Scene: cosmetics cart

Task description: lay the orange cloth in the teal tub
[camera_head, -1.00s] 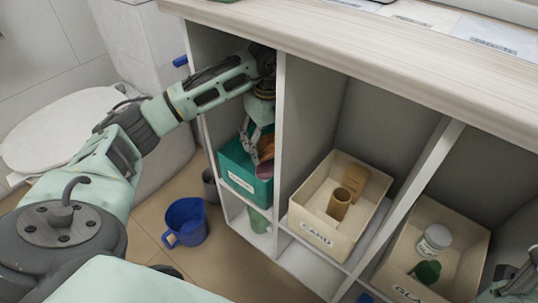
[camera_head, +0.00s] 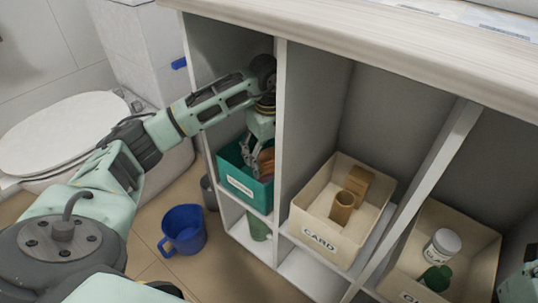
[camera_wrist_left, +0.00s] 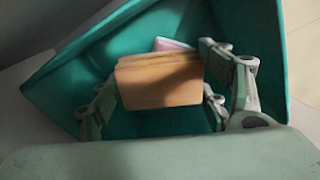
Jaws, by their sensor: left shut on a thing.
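The teal tub (camera_head: 233,182) stands in the left bay of the cart; its walls also fill much of the left wrist view (camera_wrist_left: 70,85). My left gripper (camera_head: 254,158) reaches down into the tub's opening. In the left wrist view its fingers (camera_wrist_left: 163,95) are on both sides of the folded orange cloth (camera_wrist_left: 160,82) and shut on it. The cloth (camera_head: 267,160) sits within the tub's walls; whether it touches the floor is hidden. A small part of my right arm (camera_head: 520,284) shows at the right edge; its fingers are not clear.
A pink item (camera_wrist_left: 174,44) lies behind the cloth in the tub. A cream bin (camera_head: 320,235) marked CARD holds brown card pieces. Another cream bin (camera_head: 398,277) holds a white jar (camera_head: 441,246) and a green item. A blue mug (camera_head: 185,230) stands on the floor. An upright divider (camera_head: 281,130) stands close right of my left gripper.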

